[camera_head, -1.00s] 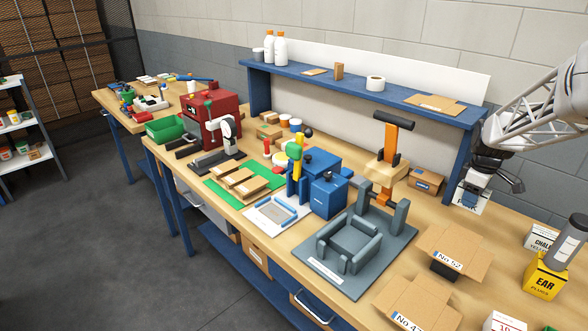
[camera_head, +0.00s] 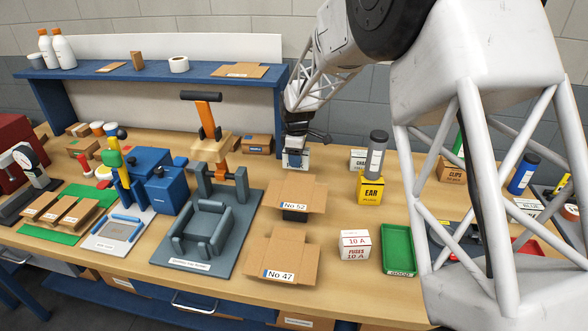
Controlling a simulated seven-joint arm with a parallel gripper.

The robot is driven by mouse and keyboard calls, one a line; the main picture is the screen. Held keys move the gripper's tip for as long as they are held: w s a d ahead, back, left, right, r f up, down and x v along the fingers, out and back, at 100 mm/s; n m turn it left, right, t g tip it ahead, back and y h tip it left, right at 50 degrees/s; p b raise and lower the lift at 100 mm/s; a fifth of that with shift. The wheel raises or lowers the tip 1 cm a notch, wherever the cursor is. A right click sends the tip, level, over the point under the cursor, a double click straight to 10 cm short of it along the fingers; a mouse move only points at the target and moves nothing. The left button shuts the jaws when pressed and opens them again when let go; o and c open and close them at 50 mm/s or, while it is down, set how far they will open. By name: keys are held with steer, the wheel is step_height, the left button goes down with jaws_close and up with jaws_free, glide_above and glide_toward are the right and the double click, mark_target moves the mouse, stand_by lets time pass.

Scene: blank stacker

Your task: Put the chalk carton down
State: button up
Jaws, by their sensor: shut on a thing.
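My gripper (camera_head: 298,140) is at the back of the bench, pointing down and shut on a small white carton (camera_head: 295,159) with dark print. I take this for the chalk carton, but its print is too small to read. It is upright at or just above the bench top, behind the cardboard box marked No 52 (camera_head: 297,189). I cannot tell whether it touches the wood. The gripper hides its top. A second white carton (camera_head: 357,158), whose partly hidden label begins "CHA", stands to the right.
A yellow ear plugs box (camera_head: 370,190) and a grey cylinder (camera_head: 376,154) stand right of No 52. A grey fixture (camera_head: 207,232) stands left. My arm hides part of the right side.

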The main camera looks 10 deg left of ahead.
steer(key=shift+f, duration=0.65)
steer(key=shift+f, duration=1.9)
steer(key=shift+f, duration=0.15)
steer(key=o, duration=1)
step_height(320, 180, up, 12)
steer(key=shift+r, duration=0.15)
